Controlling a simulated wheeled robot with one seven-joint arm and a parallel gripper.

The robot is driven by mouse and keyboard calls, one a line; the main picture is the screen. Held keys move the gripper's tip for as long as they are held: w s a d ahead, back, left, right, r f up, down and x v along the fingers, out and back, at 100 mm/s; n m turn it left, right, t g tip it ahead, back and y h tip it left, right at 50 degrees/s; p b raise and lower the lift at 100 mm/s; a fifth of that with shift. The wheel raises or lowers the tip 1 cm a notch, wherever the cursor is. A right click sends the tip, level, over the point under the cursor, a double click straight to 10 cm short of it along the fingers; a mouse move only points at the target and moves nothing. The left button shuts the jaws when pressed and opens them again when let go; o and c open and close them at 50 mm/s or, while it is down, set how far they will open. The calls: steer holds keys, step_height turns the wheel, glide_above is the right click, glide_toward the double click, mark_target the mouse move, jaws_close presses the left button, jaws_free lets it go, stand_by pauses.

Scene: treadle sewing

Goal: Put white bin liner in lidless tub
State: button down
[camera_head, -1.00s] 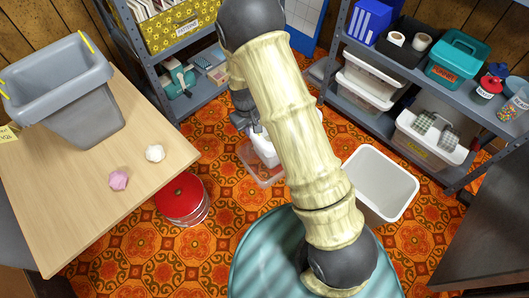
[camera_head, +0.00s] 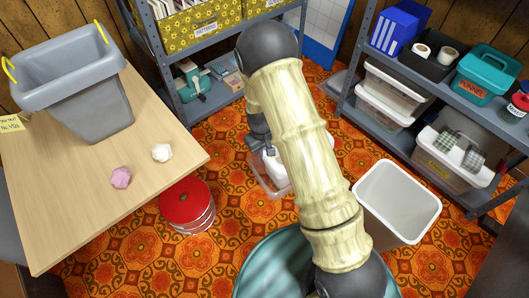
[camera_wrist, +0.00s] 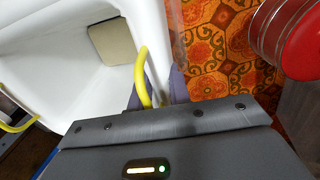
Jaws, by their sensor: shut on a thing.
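The white bin liner (camera_wrist: 75,60) has yellow handles and fills the left of the wrist view, its open inside facing the camera. My gripper (camera_wrist: 160,95) is shut on its rim beside one yellow handle. In the head view the liner (camera_head: 274,168) shows only as a small white patch low behind my arm. My gripper (camera_head: 260,140) is mostly hidden there too. A clear, open plastic tub (camera_head: 268,188), apparently the lidless tub, stands on the floor at the liner. My arm covers much of it, and I cannot tell whether the liner is inside or above it.
A table (camera_head: 60,195) at left holds a grey bin (camera_head: 95,105) with yellow handles and two crumpled pieces. A red-lidded tin (camera_head: 187,203) stands beside the table. An open whitish bin (camera_head: 398,200) stands right of my arm. Loaded shelves (camera_head: 430,145) line the back and right.

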steer(key=shift+d+r, duration=0.1)
steer(key=shift+d, duration=0.1)
steer(key=shift+f, duration=0.2)
steer(key=c, duration=1.3)
jaws_free()
steer(key=shift+s+a, duration=0.15)
steer(key=shift+a, duration=0.05)
steer(key=shift+d+r, duration=0.1)
step_height(320, 180, up, 12)
steer(key=p, duration=0.8)
steer(key=shift+s+a, duration=0.15)
steer(key=shift+a, duration=0.3)
steer(key=shift+r, duration=0.1)
